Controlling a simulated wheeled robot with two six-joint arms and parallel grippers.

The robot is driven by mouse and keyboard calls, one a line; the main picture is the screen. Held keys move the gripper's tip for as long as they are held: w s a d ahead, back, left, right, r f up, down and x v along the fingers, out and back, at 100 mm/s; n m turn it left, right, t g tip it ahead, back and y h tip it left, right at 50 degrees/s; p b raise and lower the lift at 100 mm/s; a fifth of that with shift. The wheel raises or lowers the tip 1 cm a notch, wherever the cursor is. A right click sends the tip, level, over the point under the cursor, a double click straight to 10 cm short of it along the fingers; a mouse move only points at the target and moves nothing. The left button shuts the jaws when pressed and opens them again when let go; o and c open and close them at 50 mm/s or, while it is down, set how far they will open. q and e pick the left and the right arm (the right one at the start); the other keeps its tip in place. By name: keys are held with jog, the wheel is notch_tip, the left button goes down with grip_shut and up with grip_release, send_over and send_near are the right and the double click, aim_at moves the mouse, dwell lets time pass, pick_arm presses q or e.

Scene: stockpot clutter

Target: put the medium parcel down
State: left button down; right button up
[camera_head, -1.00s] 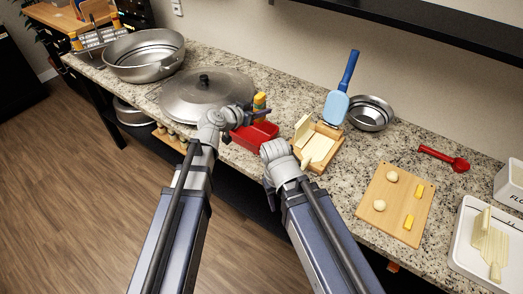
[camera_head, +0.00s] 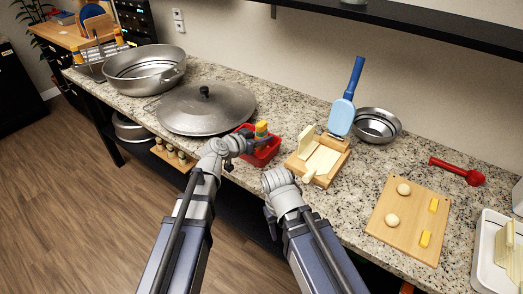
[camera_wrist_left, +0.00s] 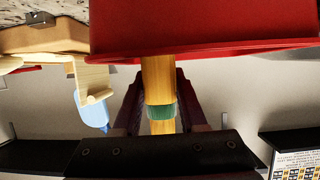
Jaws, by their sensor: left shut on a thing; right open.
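No thing plainly recognisable as a parcel shows. My left gripper (camera_head: 252,143) is shut on an upright yellow-orange piece with a green band (camera_head: 262,128), at the red tray (camera_head: 266,157). In the left wrist view the banded piece (camera_wrist_left: 158,85) stands between the two fingers (camera_wrist_left: 158,112), and the red tray (camera_wrist_left: 200,30) fills the top. Whether the piece touches the tray's floor is hidden. My right gripper (camera_head: 270,216) is open and empty, low by the counter's front edge, partly hidden behind its wrist.
A large lid (camera_head: 205,112) lies left of the tray, with a big steel pot (camera_head: 145,72) beyond. Bare counter (camera_head: 270,108) lies behind the tray.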

pick_arm(q)
jog(key=shift+f+b, duration=1.8)
jog(key=shift+b, duration=0.05)
jog(key=shift+f, duration=0.2)
jog(key=c, duration=0.7)
grip_release()
jog(key=shift+c, duration=0.2)
jog(key=shift+r, duration=0.2)
